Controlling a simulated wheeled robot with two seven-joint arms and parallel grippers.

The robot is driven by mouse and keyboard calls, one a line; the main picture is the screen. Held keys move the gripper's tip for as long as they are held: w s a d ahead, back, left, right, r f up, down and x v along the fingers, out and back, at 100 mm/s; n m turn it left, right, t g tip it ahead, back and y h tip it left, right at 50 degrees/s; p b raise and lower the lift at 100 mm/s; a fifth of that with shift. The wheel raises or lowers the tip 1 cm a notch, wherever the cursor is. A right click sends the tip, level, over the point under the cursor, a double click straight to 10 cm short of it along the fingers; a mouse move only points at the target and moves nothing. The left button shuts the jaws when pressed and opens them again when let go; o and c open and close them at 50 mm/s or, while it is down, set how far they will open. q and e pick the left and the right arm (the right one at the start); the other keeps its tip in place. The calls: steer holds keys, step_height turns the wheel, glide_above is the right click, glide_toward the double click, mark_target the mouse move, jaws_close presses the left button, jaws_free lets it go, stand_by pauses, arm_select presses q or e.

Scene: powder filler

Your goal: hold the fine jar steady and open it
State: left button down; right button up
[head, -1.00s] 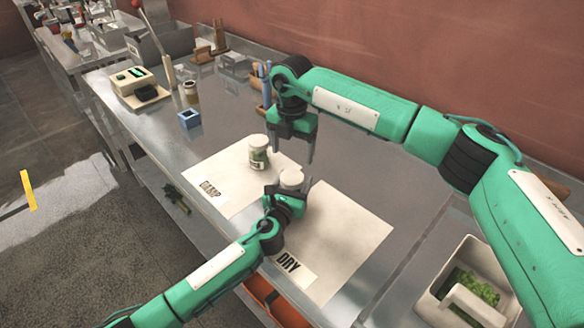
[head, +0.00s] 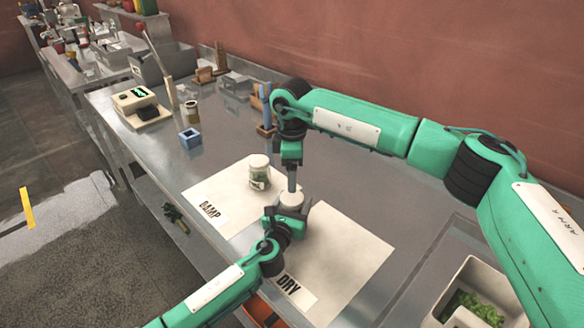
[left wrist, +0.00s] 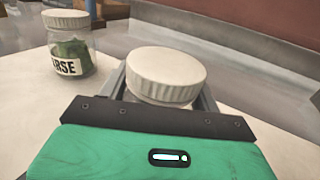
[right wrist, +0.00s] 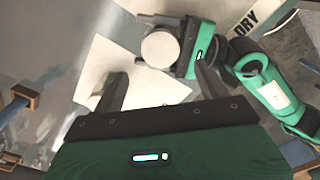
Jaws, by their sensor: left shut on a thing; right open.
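The fine jar (head: 291,199) stands on the paper sheets near the DRY label, with its white lid on. It also shows in the left wrist view (left wrist: 165,76), where the lid hides most of its body and any label. My left gripper (head: 287,213) is shut around the jar's body below the lid. My right gripper (head: 292,182) is open above the jar, pointing down. In the right wrist view its two fingers (right wrist: 158,92) are spread, and the jar's lid (right wrist: 160,48) lies beyond them, not between them.
A second jar (head: 259,172) with green contents stands close behind, left of the fine jar; its label ends in "RSE" in the left wrist view (left wrist: 70,50). A blue block (head: 190,138) and scale (head: 138,104) are farther left. A white bin (head: 478,295) is at right.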

mark_target(292, 197)
step_height(292, 197, down, 7)
steer(key=shift+f, duration=0.2)
stand_by(0.3)
steer(key=c, duration=1)
